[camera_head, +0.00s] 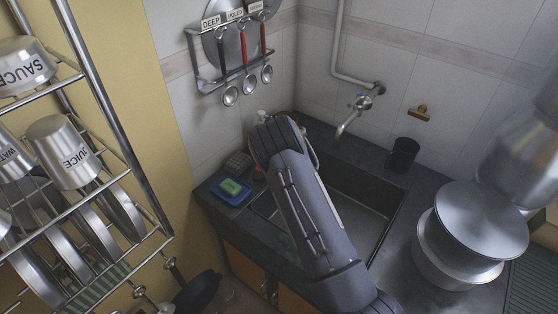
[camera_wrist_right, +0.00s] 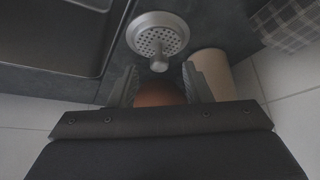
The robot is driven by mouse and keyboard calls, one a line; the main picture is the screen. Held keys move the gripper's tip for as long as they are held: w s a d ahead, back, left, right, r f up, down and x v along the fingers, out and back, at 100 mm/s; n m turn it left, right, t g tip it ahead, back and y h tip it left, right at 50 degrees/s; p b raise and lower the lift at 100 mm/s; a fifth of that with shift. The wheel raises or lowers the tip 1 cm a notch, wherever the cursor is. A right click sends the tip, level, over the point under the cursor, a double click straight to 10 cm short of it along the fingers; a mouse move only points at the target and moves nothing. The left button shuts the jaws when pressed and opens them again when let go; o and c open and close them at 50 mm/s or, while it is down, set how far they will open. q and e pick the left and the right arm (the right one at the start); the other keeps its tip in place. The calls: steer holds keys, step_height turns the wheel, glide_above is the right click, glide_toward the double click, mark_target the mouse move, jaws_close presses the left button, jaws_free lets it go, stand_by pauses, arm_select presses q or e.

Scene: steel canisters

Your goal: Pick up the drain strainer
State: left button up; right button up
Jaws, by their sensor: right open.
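The drain strainer (camera_wrist_right: 157,40) shows in the right wrist view as a round silver disc with small holes and a knob in the middle. It lies on the dark counter beside the sink edge. My right gripper (camera_wrist_right: 159,78) is open, with one finger on each side below the strainer in the picture. The strainer lies beyond the fingertips, and nothing is held. In the head view my right arm reaches over the sink to the back corner and hides the strainer and the gripper. My left gripper is in neither view.
A brown rounded thing (camera_wrist_right: 160,94) shows between the fingers, and a beige cylinder (camera_wrist_right: 212,70) stands close by the right finger. A checked cloth (camera_wrist_right: 288,22) lies nearby. A blue tray (camera_head: 218,194) with a green sponge, the sink (camera_head: 357,205), a faucet (camera_head: 352,115) and a black cup (camera_head: 403,155) surround the arm.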

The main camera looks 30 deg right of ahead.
steer(key=shift+x, duration=1)
steer(key=shift+c, duration=0.4)
jaws_close()
steer(key=shift+r, duration=0.25)
